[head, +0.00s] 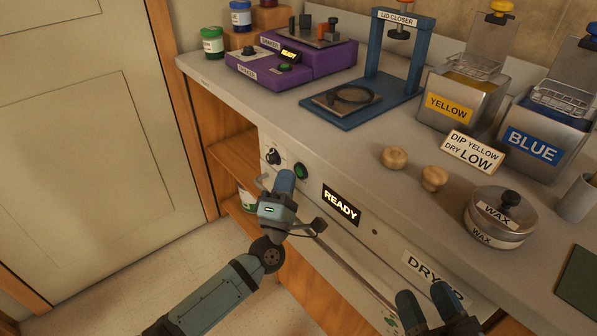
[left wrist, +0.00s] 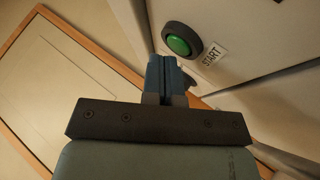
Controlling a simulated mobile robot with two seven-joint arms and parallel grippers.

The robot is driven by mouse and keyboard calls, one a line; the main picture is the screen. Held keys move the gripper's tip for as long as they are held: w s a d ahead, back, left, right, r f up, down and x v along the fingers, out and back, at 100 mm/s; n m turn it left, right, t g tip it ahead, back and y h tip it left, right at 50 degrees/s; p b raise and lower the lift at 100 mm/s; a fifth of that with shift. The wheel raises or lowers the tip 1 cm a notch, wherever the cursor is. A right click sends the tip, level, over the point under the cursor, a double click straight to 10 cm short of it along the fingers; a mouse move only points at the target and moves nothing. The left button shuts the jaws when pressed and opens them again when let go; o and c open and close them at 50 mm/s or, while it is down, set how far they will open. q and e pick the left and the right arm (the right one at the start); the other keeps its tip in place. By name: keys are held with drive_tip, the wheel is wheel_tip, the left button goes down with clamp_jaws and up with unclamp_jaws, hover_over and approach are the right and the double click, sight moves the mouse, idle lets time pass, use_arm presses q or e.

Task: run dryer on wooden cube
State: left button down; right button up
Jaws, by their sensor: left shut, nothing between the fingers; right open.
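The dryer is built into the front under the counter, with a lit READY display (head: 341,205) and a DRYER label (head: 432,275). Its green start button (head: 301,171) sits beside a black dial (head: 272,156). My left gripper (head: 286,176) is shut and empty, just below and left of the button in the head view. In the left wrist view its closed fingers (left wrist: 165,72) are just below the green button (left wrist: 178,40), marked START; contact cannot be told. My right gripper (head: 428,296) is open and empty near the DRYER label. I see no wooden cube that I can identify; the dryer's inside is hidden.
A sign (head: 472,152) on the counter reads DIP YELLOW DRY LOW. Yellow (head: 452,106) and blue (head: 538,146) vats, two wooden knobs (head: 396,157), a wax pot (head: 500,216), a purple shaker (head: 300,62) and a blue lid closer (head: 398,60) stand there. A door is at left.

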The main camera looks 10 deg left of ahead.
use_arm(q)
drive_tip(key=shift+w+d, duration=0.3)
drive_tip(key=shift+w, duration=0.05)
idle(0.6)
drive_tip(key=shift+s+a, duration=0.55)
drive_tip(key=shift+s, duration=0.15)
drive_tip(key=shift+s, duration=0.1)
drive_tip(key=s+a, duration=0.1)
drive_tip(key=s, duration=0.1)
drive_tip(key=s+a+p, duration=0.1)
drive_tip(key=a, duration=0.1)
drive_tip(key=shift+s, duration=0.4)
drive_tip(key=shift+f, duration=0.1)
idle(0.7)
